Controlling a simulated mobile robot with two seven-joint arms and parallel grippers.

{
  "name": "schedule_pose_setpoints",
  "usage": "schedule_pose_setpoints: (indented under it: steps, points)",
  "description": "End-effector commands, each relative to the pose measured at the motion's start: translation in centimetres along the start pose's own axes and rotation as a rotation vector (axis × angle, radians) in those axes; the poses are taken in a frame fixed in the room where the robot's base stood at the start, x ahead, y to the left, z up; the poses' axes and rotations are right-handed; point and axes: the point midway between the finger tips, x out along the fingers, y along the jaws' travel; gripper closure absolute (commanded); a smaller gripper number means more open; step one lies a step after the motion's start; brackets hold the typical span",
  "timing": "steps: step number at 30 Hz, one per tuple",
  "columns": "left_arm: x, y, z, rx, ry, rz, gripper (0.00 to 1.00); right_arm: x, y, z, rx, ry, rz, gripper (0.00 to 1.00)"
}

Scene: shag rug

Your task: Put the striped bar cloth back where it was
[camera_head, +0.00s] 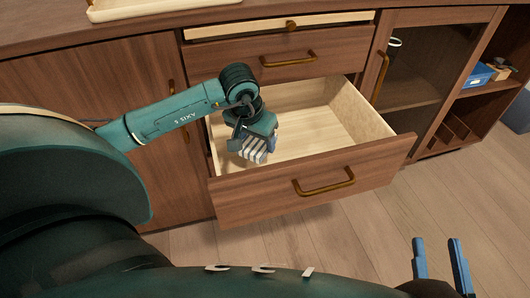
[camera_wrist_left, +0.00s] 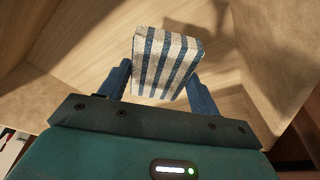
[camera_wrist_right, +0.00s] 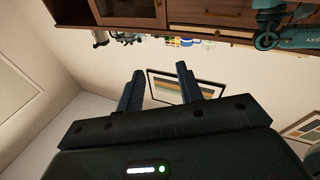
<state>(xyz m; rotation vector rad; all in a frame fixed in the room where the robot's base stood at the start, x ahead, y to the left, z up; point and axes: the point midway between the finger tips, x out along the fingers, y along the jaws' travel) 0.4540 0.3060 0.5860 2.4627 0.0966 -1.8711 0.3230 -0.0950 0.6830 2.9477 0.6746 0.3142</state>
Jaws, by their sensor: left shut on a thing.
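The striped bar cloth (camera_head: 254,149) is a folded block with blue and white stripes. My left gripper (camera_head: 256,141) is shut on it and holds it over the open drawer, near its left front part. In the left wrist view the cloth (camera_wrist_left: 165,62) sits between the blue fingers (camera_wrist_left: 160,85), with pale wood around it. The open drawer (camera_head: 350,110) has a pale inside and a brown front with a brass handle. I cannot tell whether the cloth touches the drawer floor. My right gripper (camera_head: 441,262) is open and empty at the lower right, above the floor.
A glass-door cabinet (camera_head: 415,65) and a shelf with a blue box (camera_head: 478,76) are at the right. A pale tray (camera_head: 150,8) lies on the counter.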

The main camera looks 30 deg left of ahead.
Motion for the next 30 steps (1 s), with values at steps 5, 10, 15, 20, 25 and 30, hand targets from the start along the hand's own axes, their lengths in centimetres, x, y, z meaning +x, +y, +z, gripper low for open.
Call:
schedule_pose_setpoints:
  steps: [5, 10, 15, 20, 25, 30]
  points:
    - [4.1, 0.1, 1.2, -0.001, -0.002, 0.002, 0.55, 0.1, -0.2, 0.2, 0.032, 0.022, -0.006, 0.64]
    - [5.2, 0.0, 1.3, -0.001, 0.002, 0.001, 0.55, 0.2, -0.3, 0.2, 0.048, 0.024, -0.008, 0.64]
    - [6.0, 0.3, -0.9, -0.003, 0.003, 0.006, 0.55, 0.1, -0.4, 0.7, 0.065, 0.028, -0.009, 0.64]
    - [7.3, 0.3, -2.2, -0.001, -0.002, 0.004, 0.55, 0.0, -0.6, 0.9, 0.094, 0.041, -0.013, 0.64]
    - [7.3, 0.2, -2.2, 0.000, 0.002, 0.000, 0.55, 0.4, -0.5, -0.2, 0.096, 0.062, -0.023, 0.64]
    - [7.3, 0.2, -2.1, 0.001, 0.001, 0.000, 0.55, 0.4, -0.6, -0.4, 0.092, 0.067, -0.028, 0.64]
